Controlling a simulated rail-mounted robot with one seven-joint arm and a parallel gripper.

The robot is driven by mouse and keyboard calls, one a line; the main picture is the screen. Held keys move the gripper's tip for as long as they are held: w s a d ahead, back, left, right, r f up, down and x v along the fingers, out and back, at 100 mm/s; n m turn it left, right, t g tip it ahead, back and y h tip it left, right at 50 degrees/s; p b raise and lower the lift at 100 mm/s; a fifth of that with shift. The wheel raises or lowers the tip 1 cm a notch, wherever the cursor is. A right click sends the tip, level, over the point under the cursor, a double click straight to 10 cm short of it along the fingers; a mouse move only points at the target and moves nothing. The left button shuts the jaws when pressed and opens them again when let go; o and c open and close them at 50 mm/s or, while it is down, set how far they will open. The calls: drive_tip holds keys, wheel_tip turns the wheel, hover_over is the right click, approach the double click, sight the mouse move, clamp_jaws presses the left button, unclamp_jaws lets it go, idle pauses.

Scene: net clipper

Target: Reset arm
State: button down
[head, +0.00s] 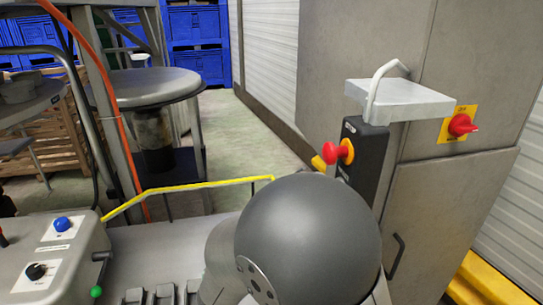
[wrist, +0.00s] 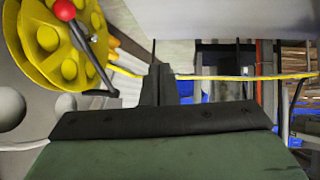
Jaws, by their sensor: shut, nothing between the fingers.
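My gripper (wrist: 158,82) shows in the wrist view as dark fingers standing up from a black bar at the middle. The fingers are together, with nothing visible between them. The gripper does not show in the head view, where a large dark grey rounded part of my arm covers the bottom middle. What lies behind that arm part is hidden.
In the wrist view, a yellow wheel (wrist: 47,45) and red-knobbed lever (wrist: 65,10) stand left. In the head view, a control box (head: 50,255) stands left, a yellow bar (head: 190,186) crosses the middle, and a red-knobbed black box (head: 363,170) stands right.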

drive_tip(key=s+d+r+g+y, duration=0.3)
drive_tip(key=s+d+r+g, duration=0.15)
drive_tip(key=d+r, duration=0.35)
drive_tip(key=s+d+r+m+g+h, duration=0.1)
drive_tip(key=s+d+g+h, duration=0.2)
drive_tip(key=s+d, duration=1.2)
drive_tip(key=shift+s+d+m+g, duration=0.35)
drive_tip(key=shift+d+m+g, duration=0.05)
drive_tip(key=shift+d+g, duration=0.45)
